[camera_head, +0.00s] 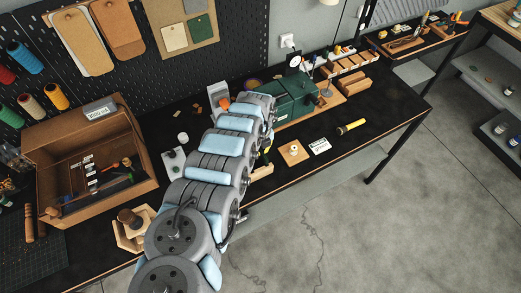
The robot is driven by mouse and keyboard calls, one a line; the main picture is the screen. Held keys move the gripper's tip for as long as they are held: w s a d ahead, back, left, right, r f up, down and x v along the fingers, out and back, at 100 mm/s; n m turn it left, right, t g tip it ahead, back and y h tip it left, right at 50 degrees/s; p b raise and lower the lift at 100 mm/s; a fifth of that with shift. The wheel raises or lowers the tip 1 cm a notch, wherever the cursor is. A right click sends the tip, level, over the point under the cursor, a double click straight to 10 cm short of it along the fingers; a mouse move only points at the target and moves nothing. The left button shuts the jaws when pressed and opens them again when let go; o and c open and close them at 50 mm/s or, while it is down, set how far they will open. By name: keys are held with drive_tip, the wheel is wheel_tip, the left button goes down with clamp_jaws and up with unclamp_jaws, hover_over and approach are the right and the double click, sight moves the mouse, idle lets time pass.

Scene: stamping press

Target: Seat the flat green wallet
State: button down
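I cannot make out a flat green wallet for sure on the bench. A dark green press (297,98) stands at the back of the black bench, right of my arm. My grey and light blue arm reaches up from the bottom of the picture toward the press and covers the bench in front of its left side. A small dark green swatch (199,28) is on a tan board on the wall, beside other swatches.
A brown open box (90,140) with tools stands at the left. Wooden organisers (348,66) stand at the back right. The bench's front right is clear.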

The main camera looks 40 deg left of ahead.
sight(260, 149)
drive_tip(key=c, duration=1.2)
unclamp_jaws()
drive_tip(key=shift+o, duration=0.2)
wheel_tip(260, 149, up, 12)
idle(0.4)
